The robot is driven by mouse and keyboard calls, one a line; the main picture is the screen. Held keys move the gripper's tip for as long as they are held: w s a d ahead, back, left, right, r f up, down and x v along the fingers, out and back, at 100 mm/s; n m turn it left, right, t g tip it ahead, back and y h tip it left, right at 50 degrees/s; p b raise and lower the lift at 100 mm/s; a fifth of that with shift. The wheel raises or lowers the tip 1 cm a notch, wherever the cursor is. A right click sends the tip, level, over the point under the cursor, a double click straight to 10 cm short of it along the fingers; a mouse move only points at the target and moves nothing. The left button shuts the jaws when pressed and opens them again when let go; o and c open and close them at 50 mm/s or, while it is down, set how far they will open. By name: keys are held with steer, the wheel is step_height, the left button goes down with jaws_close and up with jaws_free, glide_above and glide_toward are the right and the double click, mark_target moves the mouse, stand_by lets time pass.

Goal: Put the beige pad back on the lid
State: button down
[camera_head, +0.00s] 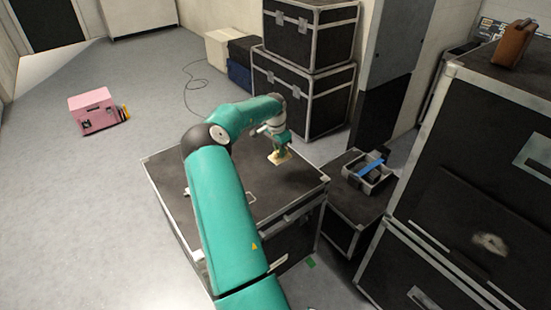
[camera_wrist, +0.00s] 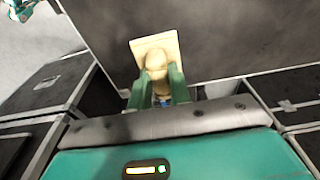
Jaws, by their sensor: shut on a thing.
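The beige pad (camera_wrist: 157,50) is a square plate with a rounded knob on top. My gripper (camera_wrist: 162,84) is shut on the knob, with one green finger on each side of it in the wrist view. In the head view the pad (camera_head: 280,157) is below my gripper (camera_head: 281,144), over the far right part of the dark lid (camera_head: 235,177) of the black case. The lid also fills much of the wrist view (camera_wrist: 230,35). I cannot tell whether the pad touches the lid or hangs just above it.
A grey tray with a blue item (camera_head: 370,170) stands on a lower case to the right. Stacked black cases (camera_head: 305,90) stand behind the lid, and a tall case (camera_head: 480,190) at the right. A pink box (camera_head: 93,110) is on the floor at left.

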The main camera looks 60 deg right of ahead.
steer(key=w+d+f, duration=0.1)
steer(key=f, duration=0.1)
steer(key=w+d+f, duration=0.1)
steer(key=f, duration=0.1)
steer(key=w+d+f, duration=0.1)
steer(key=d+f, duration=0.1)
steer(key=shift+w+d, duration=0.1)
steer(key=shift+w, duration=0.15)
steer(key=shift+w+f, duration=0.1)
steer(key=shift+f, duration=1.35)
steer(key=shift+d+f, duration=0.1)
steer(key=shift+f, duration=0.1)
steer(key=c, duration=1.3)
jaws_free()
